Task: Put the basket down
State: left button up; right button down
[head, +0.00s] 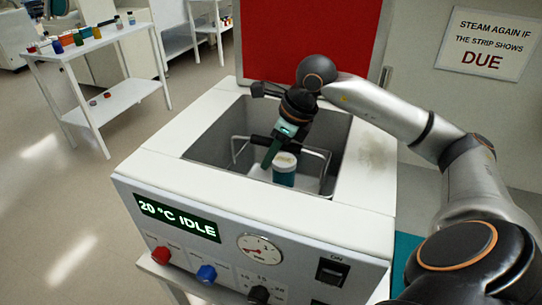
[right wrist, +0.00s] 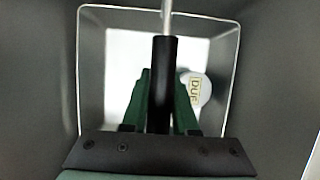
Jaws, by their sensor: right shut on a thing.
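The basket (head: 325,158) has a thin wire frame and a pale base, and it is inside the open well of the white steamer (head: 160,165). My right gripper (head: 270,158) reaches down into the well. In the right wrist view its green fingers (right wrist: 160,103) are shut on the black grip of the basket's handle (right wrist: 164,65). I cannot tell whether the basket touches the well floor. My left gripper is not in view.
Grey well walls (head: 215,140) surround the basket closely. The red lid (head: 310,45) stands open behind. The front panel display (head: 178,217) reads 20 °C IDLE. A white rack with small bottles (head: 95,45) stands at far left, and a sign (head: 490,43) hangs at right.

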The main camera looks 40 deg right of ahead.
jog(key=c, duration=0.7)
grip_release()
jog(key=p+v, duration=0.1)
jog(key=v, duration=1.1)
